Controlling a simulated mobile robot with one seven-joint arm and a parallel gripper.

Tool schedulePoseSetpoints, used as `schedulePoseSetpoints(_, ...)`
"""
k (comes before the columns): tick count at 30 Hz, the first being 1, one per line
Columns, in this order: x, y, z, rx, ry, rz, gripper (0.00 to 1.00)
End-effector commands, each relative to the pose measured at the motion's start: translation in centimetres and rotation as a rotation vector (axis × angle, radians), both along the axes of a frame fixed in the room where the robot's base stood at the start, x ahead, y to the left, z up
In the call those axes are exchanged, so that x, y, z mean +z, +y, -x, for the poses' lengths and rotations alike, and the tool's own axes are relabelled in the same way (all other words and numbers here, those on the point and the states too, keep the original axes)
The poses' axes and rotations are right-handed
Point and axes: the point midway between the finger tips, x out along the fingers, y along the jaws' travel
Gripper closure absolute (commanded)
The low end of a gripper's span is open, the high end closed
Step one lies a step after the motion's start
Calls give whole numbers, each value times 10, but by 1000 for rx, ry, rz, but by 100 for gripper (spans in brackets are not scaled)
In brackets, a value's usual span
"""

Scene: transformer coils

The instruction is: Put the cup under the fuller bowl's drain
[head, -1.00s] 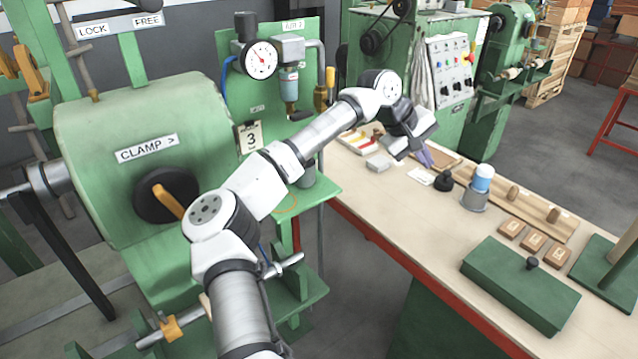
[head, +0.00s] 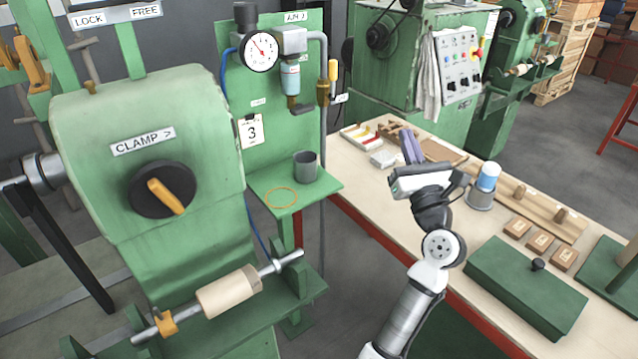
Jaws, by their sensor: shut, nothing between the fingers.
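A dark grey cup (head: 306,168) stands upright on the green shelf (head: 325,185) of the air panel. An orange ring (head: 281,198) is marked on the shelf, to the left of the cup and nearer me. A filter bowl (head: 290,80) with bluish contents hangs on the panel above the shelf, with a dark elbow fitting below its right side. I see only this one bowl. My gripper (head: 409,140) is shut and empty over the bench, well to the right of the cup, with its purple fingers pointing away from me.
A gauge (head: 260,54) and hoses surround the bowl. The green clamp machine (head: 150,110) fills the left. A floor gap separates shelf and bench.

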Motion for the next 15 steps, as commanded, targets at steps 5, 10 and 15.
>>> schedulePoseSetpoints(5, -97, 66, 31, 220, 293, 150, 100)
schedulePoseSetpoints(10, -141, 97, 54, 333, 432, 205, 100)
schedulePoseSetpoints(15, -148, 107, 52, 358, 459, 214, 100)
